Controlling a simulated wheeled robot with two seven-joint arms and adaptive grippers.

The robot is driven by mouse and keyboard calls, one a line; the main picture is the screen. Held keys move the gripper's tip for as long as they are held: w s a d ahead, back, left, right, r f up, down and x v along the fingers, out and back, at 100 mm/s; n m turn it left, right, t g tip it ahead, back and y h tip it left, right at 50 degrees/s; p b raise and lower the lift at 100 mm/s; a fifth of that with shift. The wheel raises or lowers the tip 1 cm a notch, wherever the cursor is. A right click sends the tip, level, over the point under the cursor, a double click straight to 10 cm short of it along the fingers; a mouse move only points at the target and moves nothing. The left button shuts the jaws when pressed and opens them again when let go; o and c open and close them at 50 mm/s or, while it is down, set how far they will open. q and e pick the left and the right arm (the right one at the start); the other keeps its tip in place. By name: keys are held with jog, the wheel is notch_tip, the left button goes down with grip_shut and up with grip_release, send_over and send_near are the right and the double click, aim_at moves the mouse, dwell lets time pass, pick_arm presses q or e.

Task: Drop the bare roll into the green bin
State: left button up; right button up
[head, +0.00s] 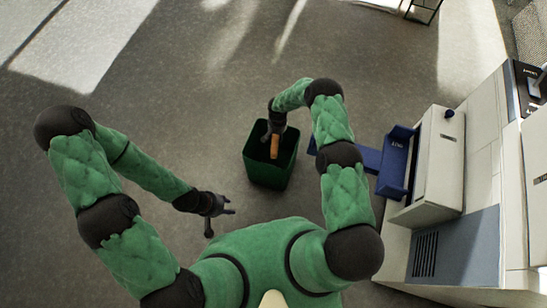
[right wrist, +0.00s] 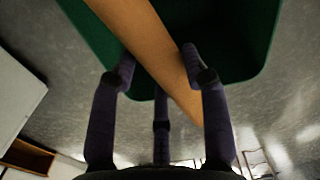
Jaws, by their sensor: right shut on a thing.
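The bare roll (head: 274,146) is a plain brown tube. My right gripper (head: 273,133) is shut on it and holds it over the open top of the green bin (head: 269,177), which stands on the floor. In the right wrist view the roll (right wrist: 158,55) runs at a slant between the fingers of my right gripper (right wrist: 158,72), with the green bin (right wrist: 235,70) behind it. How far the roll reaches into the bin is hard to tell. My left gripper (head: 224,205) is empty, with fingers spread, over the floor left of the bin.
A pale machine (head: 436,165) with a blue tray (head: 397,160) stands to the right of the bin. A pale cabinet with a dark grille (head: 425,256) is at the lower right. The grey floor (head: 200,70) behind and left of the bin is clear.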

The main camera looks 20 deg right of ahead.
jog(key=o, duration=1.2)
notch_tip(320, 180, up, 12)
